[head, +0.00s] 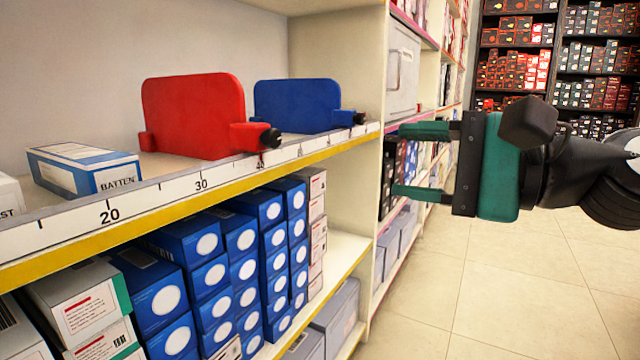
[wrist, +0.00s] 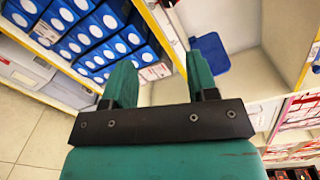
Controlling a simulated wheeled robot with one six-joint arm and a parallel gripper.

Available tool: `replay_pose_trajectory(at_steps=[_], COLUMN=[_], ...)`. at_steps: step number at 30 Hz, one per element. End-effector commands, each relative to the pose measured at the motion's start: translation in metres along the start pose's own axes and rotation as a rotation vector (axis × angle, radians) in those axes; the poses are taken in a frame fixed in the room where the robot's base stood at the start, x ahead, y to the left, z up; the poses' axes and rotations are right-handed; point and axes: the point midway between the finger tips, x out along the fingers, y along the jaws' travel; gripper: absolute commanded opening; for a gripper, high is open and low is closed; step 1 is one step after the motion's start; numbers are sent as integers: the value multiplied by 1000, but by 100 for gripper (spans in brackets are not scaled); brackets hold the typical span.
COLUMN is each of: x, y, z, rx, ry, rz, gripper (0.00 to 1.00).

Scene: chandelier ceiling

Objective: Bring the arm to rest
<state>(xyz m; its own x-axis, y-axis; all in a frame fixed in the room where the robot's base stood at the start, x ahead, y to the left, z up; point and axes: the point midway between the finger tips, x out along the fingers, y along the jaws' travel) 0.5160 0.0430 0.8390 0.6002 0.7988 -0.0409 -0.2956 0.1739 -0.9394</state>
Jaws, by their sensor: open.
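My gripper (head: 418,161) is at the right of the head view, in front of the shelf's end panel and apart from the shelf goods. Its two green fingers are spread, with nothing between them. In the wrist view the gripper (wrist: 160,82) also shows its fingers apart and empty. The arm reaches in from the right edge of the head view.
A red divider (head: 192,115) and a blue divider (head: 297,105) stand on the upper shelf behind a ruler strip (head: 200,184). A blue-and-white box (head: 84,168) lies to their left. Blue boxes (head: 190,245) fill the lower shelf. Tiled floor (head: 520,280) is clear at right.

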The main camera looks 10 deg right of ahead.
Motion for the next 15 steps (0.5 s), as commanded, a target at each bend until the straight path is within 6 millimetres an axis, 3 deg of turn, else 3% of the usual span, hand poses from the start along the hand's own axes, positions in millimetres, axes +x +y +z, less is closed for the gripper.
replay_pose_trajectory(at_steps=[2,6,9,15], x=[7,10,-3,-39], y=[16,69,102,137], z=[11,32,40,47], rx=[-116,-484,-734,-1084], ry=[-28,-153,-286,-578], rz=[115,451,670,978], gripper=[53,53,53,53])
